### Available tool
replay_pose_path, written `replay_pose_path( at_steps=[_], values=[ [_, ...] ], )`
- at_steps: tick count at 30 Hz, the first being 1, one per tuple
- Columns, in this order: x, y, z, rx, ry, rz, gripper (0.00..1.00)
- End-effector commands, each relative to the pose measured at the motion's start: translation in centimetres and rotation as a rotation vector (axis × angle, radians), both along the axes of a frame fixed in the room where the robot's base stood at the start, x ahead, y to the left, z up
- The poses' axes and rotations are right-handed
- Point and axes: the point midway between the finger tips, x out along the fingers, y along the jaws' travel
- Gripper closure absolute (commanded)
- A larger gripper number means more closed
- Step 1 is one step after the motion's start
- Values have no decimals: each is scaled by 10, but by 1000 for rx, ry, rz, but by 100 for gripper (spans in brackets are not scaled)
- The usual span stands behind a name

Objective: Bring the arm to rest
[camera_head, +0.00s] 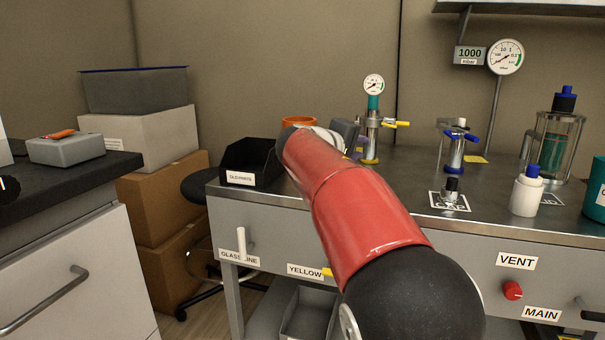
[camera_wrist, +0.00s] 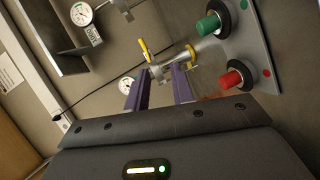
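My red arm reaches over the steel bench (camera_head: 400,180) in the head view and hides much of what lies behind it. My gripper (camera_wrist: 160,84) shows in the wrist view with its two purple fingers apart. I see nothing held between them. A metal valve with yellow handles (camera_wrist: 160,65) appears beyond the fingertips; I cannot tell how close it is. In the head view my gripper is mostly hidden behind the arm, near the yellow-handled valve post (camera_head: 371,140) with its gauge.
A blue-handled valve (camera_head: 457,150), a white bottle (camera_head: 526,192) and a glass vessel (camera_head: 558,140) stand on the right of the bench. A black bin (camera_head: 250,160) and an orange container (camera_head: 298,122) stand at the left. Green (camera_wrist: 208,25) and red (camera_wrist: 232,79) knobs show in the wrist view.

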Motion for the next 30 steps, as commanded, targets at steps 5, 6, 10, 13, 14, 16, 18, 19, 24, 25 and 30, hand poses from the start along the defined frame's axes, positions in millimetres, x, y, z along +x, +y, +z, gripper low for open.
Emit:
replay_pose_path(
  at_steps=[5, 6, 10, 13, 14, 16, 18, 19, 24, 25, 30],
  values=[
    [-28, -33, -12, 130, 53, -28, 76],
    [-37, -40, -16, 166, 67, -35, 76],
    [-71, -63, -31, 301, 113, -57, 76],
    [-111, -78, -46, 435, 154, -78, 76],
    [-126, -82, -52, 481, 168, -83, 76],
    [-165, -87, -66, 603, 198, -99, 76],
    [-207, -87, -82, 723, 225, -115, 76],
    [-225, -86, -89, 774, 234, -121, 76],
    [-319, -65, -131, 1024, 270, -163, 76],
    [-332, -60, -138, 1062, 272, -170, 76],
    [-385, -39, -171, 1210, 275, -208, 76]
  ],
)
